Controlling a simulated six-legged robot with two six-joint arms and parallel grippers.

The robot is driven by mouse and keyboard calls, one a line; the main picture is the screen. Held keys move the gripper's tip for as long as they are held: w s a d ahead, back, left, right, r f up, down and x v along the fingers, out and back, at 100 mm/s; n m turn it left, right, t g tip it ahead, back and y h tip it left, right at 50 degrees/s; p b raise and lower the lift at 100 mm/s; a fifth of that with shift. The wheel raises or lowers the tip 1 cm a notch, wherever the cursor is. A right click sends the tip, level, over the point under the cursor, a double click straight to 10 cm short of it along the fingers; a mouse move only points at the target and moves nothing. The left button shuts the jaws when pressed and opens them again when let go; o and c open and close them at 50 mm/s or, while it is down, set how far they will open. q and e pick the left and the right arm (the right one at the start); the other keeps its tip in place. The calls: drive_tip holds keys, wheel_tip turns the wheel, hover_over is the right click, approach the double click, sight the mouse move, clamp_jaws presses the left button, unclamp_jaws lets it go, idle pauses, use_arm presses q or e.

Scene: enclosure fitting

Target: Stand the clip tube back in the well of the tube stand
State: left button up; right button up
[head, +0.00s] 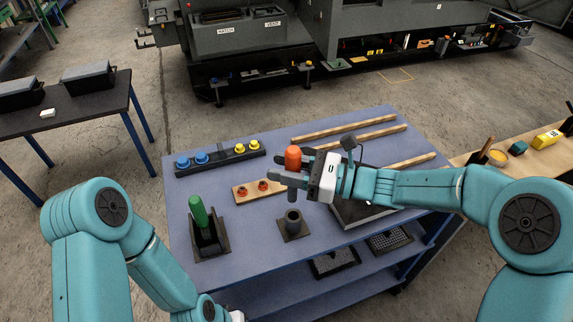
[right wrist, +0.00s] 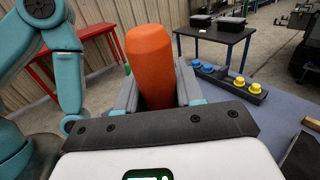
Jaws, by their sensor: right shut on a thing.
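The clip tube has an orange top (head: 293,155) and a dark grey lower part that hangs below the fingers. My right gripper (head: 291,178) is shut on it just below the orange part and holds it about upright. The orange part also fills the middle of the right wrist view (right wrist: 153,62), between the two fingers. The tube stand (head: 292,225) is a dark square base with a short round well, on the blue table. The tube's lower end shows just above the well in the head view; the exact gap is hard to tell. My left gripper's fingers are out of view.
A green-handled tool stands in a dark holder (head: 209,240) to the left. Behind are a wooden block with red-orange pieces (head: 258,190) and a dark rail with blue and yellow knobs (head: 220,158). Wooden strips (head: 350,131) lie at the back right.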

drive_tip(key=f, duration=0.1)
drive_tip(key=b, duration=0.1)
drive_tip(key=f, duration=0.1)
drive_tip(key=shift+w+d+f, duration=0.25)
drive_tip(key=shift+f, duration=0.05)
wheel_tip(320, 180, down, 5)
drive_tip(key=b, duration=0.4)
drive_tip(key=shift+s, duration=0.15)
drive_tip(key=shift+f+b, duration=1.8)
drive_tip(key=shift+f, duration=0.35)
drive_tip(key=o, duration=1.2)
